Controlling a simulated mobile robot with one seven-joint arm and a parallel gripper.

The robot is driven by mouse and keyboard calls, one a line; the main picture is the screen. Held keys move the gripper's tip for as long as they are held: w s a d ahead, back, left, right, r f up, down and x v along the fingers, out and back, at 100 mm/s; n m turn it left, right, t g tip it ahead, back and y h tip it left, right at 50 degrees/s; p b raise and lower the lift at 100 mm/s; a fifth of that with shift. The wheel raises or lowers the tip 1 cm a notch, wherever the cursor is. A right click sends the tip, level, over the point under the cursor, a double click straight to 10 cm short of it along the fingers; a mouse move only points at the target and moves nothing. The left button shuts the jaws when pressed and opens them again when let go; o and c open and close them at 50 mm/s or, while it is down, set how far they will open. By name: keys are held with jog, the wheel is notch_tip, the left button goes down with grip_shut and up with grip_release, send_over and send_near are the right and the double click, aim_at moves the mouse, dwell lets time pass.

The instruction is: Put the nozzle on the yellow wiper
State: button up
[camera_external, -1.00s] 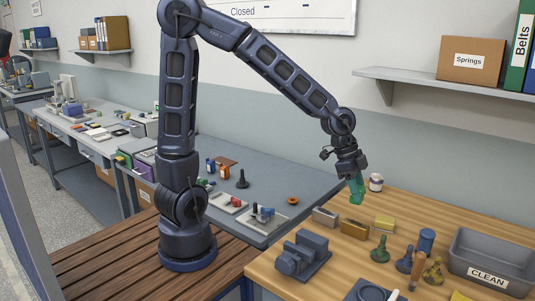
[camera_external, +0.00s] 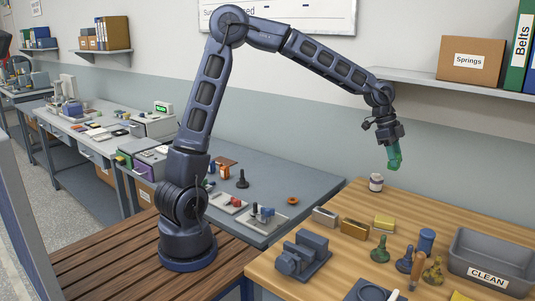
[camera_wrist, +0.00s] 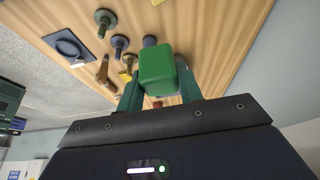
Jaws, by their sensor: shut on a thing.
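My gripper (camera_external: 394,160) is raised above the back of the wooden bench, its green-teal fingers pointing down. In the wrist view it is shut on a rounded green block (camera_wrist: 158,68); whether this is the nozzle I cannot tell. Nozzle-like flared pieces stand upright on the bench: a dark green one (camera_external: 380,250), a dark blue one (camera_external: 405,261) and an olive one (camera_external: 433,271).
A grey block (camera_external: 325,217), a brown block (camera_external: 354,229), a blue cylinder (camera_external: 426,240) and a grey vise-like piece (camera_external: 303,253) sit on the bench. A grey bin (camera_external: 461,243) marked CLEAN is at right. A shelf (camera_external: 430,78) hangs behind.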

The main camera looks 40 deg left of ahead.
jog(key=shift+w, duration=0.45)
jog(key=shift+w+f, duration=0.2)
jog(key=shift+f, duration=0.05)
send_near(390, 221)
jog(key=x, duration=0.4)
jog(key=shift+w+d+f, duration=0.15)
jog(key=shift+d+f, duration=0.05)
jog(key=shift+f, duration=0.15)
jog(key=shift+f, duration=0.1)
jog(key=o, duration=1)
